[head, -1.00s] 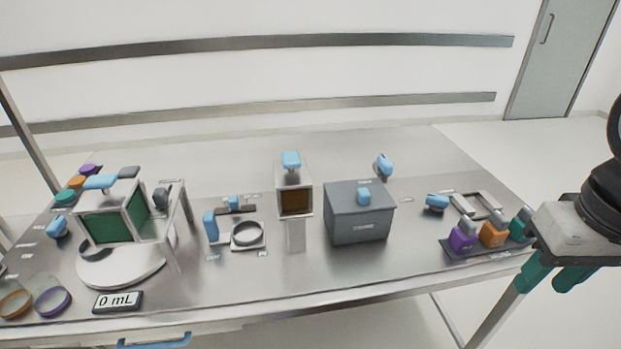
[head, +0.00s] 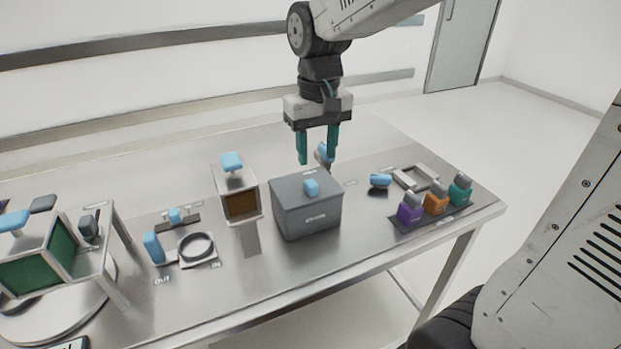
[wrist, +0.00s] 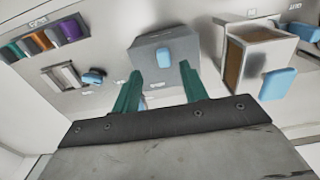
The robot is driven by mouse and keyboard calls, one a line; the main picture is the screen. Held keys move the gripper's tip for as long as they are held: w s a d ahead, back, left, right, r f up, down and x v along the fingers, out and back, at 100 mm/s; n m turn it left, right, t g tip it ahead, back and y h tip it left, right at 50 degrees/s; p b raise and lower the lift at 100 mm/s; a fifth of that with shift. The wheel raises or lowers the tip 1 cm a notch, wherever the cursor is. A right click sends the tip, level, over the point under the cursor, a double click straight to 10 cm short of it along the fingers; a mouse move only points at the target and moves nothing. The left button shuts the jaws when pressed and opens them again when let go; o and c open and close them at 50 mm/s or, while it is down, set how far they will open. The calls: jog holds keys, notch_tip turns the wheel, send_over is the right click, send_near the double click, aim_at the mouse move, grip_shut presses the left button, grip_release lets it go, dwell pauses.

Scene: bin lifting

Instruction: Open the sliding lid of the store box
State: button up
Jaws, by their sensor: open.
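The grey store box (head: 308,221) stands on the steel table in the middle of the head view. Its lid is on top with a light blue knob (head: 311,187); the lid looks shut. My gripper (head: 318,160) has teal fingers, open and empty, pointing down above and behind the box, apart from it. In the wrist view the box (wrist: 150,65) and its blue knob (wrist: 163,57) lie beyond the gap between my fingertips (wrist: 159,72). The box's inside is hidden.
Left of the box stands a dispenser with a blue top (head: 231,162). To its right are a blue piece (head: 380,181), a metal frame (head: 415,177) and a tray with purple (head: 409,212), orange and teal bottles. A blue-headed item stands just behind the box.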

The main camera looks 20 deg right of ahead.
aim_at(311, 182)
jog(key=shift+w+a+f, duration=0.1)
jog(key=shift+w+f, duration=0.2)
jog(key=shift+w, duration=0.2)
jog(key=shift+w+a+f, duration=0.1)
jog(key=shift+w+f, duration=0.15)
jog(key=shift+w, duration=0.2)
notch_tip(311, 182, down, 8)
jog(key=shift+r, duration=0.25)
